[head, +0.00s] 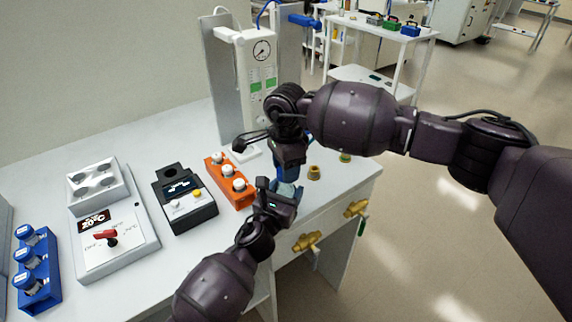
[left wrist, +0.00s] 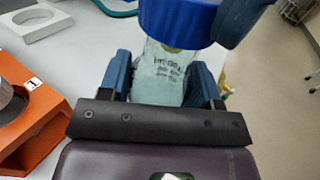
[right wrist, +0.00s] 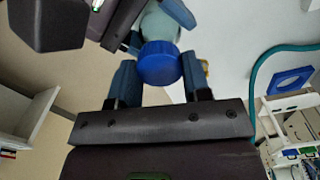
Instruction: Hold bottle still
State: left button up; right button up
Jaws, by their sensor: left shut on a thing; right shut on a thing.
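The bottle (left wrist: 160,82) is clear glass with dark print and pale contents, under a wide blue screw cap (left wrist: 180,20). My left gripper (head: 285,186) is shut on the bottle body, one finger on each side in the left wrist view. My right gripper (head: 292,168) is shut on the blue cap, which shows between its fingers in the right wrist view (right wrist: 158,62). The bottle is mostly hidden by the grippers in the head view. I cannot tell whether its base touches the bench.
An orange rack (head: 212,167) with white-capped bottles stands close on the left, beside a black instrument (head: 185,200). A gauge panel (head: 262,75) stands behind. Brass valves (head: 306,242) project from the bench front.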

jog(key=shift+f, duration=0.55)
dwell(0.5)
